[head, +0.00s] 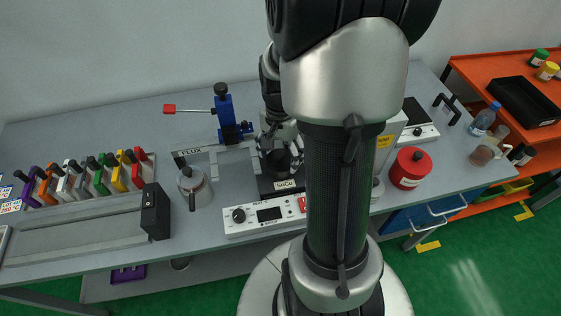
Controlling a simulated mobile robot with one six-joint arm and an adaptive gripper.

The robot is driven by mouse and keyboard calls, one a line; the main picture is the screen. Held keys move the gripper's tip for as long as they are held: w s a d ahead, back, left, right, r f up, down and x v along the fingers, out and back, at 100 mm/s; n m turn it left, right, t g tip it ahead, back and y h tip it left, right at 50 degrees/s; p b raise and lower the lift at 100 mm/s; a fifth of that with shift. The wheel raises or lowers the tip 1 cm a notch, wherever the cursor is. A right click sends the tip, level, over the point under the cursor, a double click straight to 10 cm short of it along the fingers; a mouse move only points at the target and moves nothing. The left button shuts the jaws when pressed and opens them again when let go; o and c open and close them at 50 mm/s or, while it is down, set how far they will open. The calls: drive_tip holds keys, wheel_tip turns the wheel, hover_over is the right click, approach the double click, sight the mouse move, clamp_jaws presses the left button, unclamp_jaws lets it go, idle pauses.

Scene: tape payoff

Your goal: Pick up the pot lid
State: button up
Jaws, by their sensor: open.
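My gripper (279,143) is at the dark round pot (281,163) on the bench, just above and behind it in the picture. Its fingers are open. The pot stands on a dark base with an "SnCu" label, behind a white control box (265,214) with a knob and a display. I cannot tell a separate lid from the dark pot, or whether the fingers touch it. A silver pot (196,190) with a black knob and handle stands to the left. A red round container (410,168) with a black knob on top stands to the right.
A blue clamp stand (226,112) and a "FLUX" frame (192,153) stand left of my gripper. A rack of coloured-handled tools (82,181) and a black box (155,211) are further left. My arm hides the bench centre. The back left bench is clear.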

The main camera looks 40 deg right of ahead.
drive_tip(key=shift+c, duration=0.4)
drive_tip(key=c, duration=0.7)
drive_tip(key=shift+o, duration=0.2)
drive_tip(key=shift+r, duration=0.1)
